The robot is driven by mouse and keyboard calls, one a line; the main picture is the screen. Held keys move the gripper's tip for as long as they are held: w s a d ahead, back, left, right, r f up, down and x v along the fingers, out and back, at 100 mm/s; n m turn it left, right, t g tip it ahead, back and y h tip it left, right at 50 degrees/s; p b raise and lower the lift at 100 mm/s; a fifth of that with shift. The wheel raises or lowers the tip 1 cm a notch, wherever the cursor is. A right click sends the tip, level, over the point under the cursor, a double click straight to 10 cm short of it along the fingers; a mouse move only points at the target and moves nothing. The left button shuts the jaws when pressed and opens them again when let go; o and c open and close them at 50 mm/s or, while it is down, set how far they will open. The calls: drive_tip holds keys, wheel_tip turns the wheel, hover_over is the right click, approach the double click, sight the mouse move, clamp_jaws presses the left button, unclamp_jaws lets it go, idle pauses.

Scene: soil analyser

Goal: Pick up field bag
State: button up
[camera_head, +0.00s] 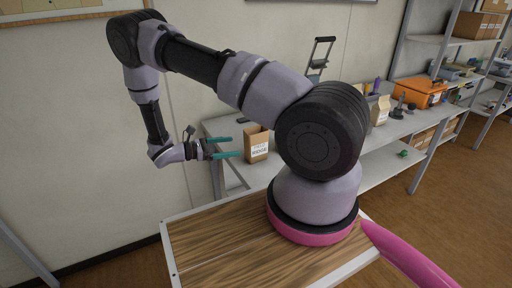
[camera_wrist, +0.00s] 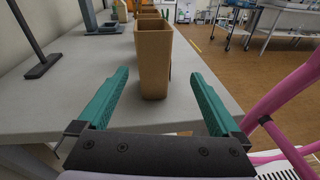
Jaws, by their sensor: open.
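The field bag looks like an open-topped brown paper bag (camera_head: 256,145) with a white printed label, standing upright near the left end of the grey bench. In the wrist view the bag (camera_wrist: 153,62) stands centred ahead, its open top facing up. My gripper (camera_head: 222,147) has two teal fingers, spread apart and pointing at the bag from the left. In the wrist view the gripper (camera_wrist: 158,95) is open, with the bag's lower part just beyond and between the fingertips. Nothing is held. My arm hides part of the bench to the right of the bag.
The grey bench (camera_wrist: 60,103) has clear surface left of the bag. A black stand (camera_wrist: 40,60) is at the left and a grey-blue device (camera_wrist: 100,25) farther back. Another paper bag (camera_head: 380,110) and an orange case (camera_head: 420,91) sit farther along. The bench edge runs right of the bag.

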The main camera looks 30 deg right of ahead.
sight(254, 150)
drive_tip(key=d+f, duration=0.1)
drive_tip(key=d, duration=0.2)
drive_tip(key=d+f+n+t+h, duration=0.1)
drive_tip(key=d+f, duration=0.1)
drive_tip(key=d, duration=0.2)
drive_tip(key=d+f+n+t, duration=0.1)
drive_tip(key=d+f, duration=0.1)
drive_tip(key=d, duration=0.2)
drive_tip(key=shift+w, duration=0.2)
clamp_jaws()
